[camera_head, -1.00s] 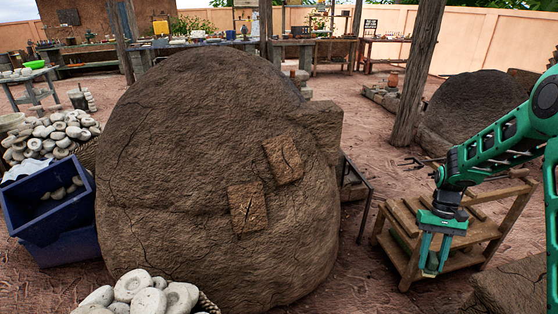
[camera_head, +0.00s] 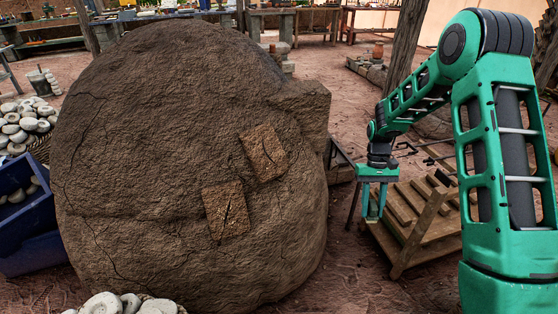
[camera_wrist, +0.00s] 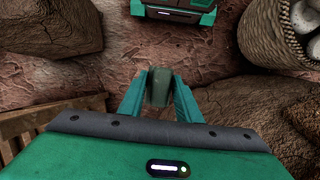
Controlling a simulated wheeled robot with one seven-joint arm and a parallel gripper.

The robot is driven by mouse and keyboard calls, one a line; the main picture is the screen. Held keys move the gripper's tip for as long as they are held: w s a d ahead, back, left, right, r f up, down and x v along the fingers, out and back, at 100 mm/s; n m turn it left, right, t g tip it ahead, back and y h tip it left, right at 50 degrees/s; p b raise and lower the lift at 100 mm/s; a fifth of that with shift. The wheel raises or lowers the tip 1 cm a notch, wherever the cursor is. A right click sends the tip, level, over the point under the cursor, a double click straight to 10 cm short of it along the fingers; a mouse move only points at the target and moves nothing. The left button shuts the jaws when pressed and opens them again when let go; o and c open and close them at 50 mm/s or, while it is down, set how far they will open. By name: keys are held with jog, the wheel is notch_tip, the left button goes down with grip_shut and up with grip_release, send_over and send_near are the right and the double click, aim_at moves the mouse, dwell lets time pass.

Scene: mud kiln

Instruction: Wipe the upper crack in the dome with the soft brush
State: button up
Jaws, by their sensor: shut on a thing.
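The mud dome (camera_head: 130,150) fills the left and middle of the head view. It bears two lighter square patches, each with a dark crack. The upper patch with its crack (camera_head: 264,152) sits above and right of the lower patch (camera_head: 227,211). My gripper (camera_head: 373,212) points down to the right of the dome, apart from it. In the wrist view my gripper (camera_wrist: 158,100) is shut on a grey-green block-like thing (camera_wrist: 159,87), probably the soft brush. Its bristles cannot be made out.
A slatted wooden rack (camera_head: 425,225) stands right of my gripper, close to it. A blue crate (camera_head: 28,225) and pale stones (camera_head: 25,125) are at the left. More stones (camera_head: 125,304) lie at the dome's front foot. A wooden post (camera_head: 405,45) stands behind.

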jog(key=shift+w+a+f, duration=0.1)
jog(key=shift+a+f, duration=0.05)
jog(key=shift+a, duration=0.5)
jog(key=w+a+f+m+y, duration=0.2)
jog(key=a+m+y, duration=0.25)
jog(key=a, duration=0.35)
jog(key=w+a+f+m+y, duration=0.25)
jog(key=a+m, duration=0.25)
jog(key=a, duration=0.3)
jog(key=w+a+r+m+t+y, duration=0.2)
jog(key=a+r+m+t, duration=0.4)
jog(key=r+m+t, duration=0.15)
jog(key=w+a+r+m+t+y, duration=0.1)
jog(key=w+a+r+m+t, duration=0.2)
jog(key=a+r+m+t, duration=0.5)
jog(key=shift+w+a+f+n+g, duration=0.25)
jog(key=shift+w+f+n, duration=0.1)
jog(key=shift+w+f, duration=0.15)
jog(key=shift+w+a+f+n+g, duration=0.15)
jog(key=shift+w+f+n+g, duration=0.2)
jog(key=shift+w, duration=0.3)
jog(key=shift+w+a+f+n+g, duration=0.2)
jog(key=shift+w+f+n, duration=0.2)
jog(key=shift+w+f, duration=0.15)
jog(key=shift+w+a+f, duration=0.35)
jog(key=shift+w+f, duration=0.05)
jog(key=shift+w, duration=0.1)
